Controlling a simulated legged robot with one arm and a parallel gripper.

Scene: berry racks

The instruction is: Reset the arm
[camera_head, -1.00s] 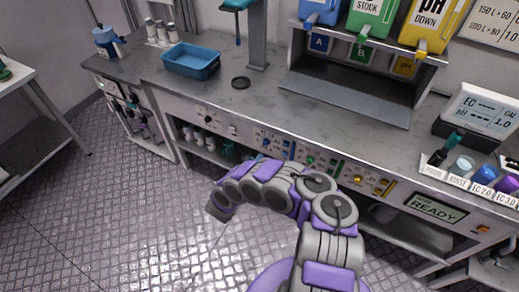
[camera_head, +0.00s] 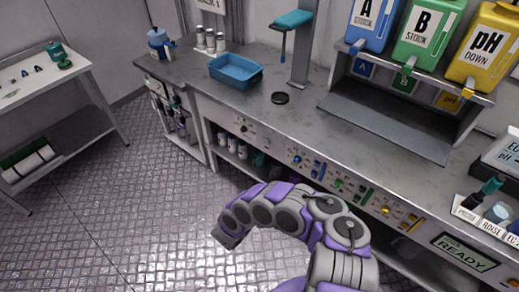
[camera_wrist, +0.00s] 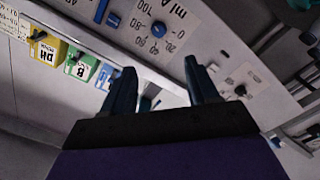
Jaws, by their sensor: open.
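My gripper (camera_wrist: 163,92) shows in the wrist view with its two dark blue fingers spread apart and nothing between them. Past the fingers, the wrist view shows the bench's front panel with a blue knob (camera_wrist: 159,29) and printed numbers. In the head view my purple and grey arm is bent in front of the bench (camera_head: 300,125), with its far end pointing to the lower left over the floor. The fingers themselves cannot be made out in the head view.
A blue tray (camera_head: 236,72) and a black disc (camera_head: 280,98) lie on the bench. Stock bottles A, B and pH (camera_head: 428,35) stand on a rack. A white side table (camera_head: 60,95) stands at left. The floor (camera_head: 120,215) between is clear.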

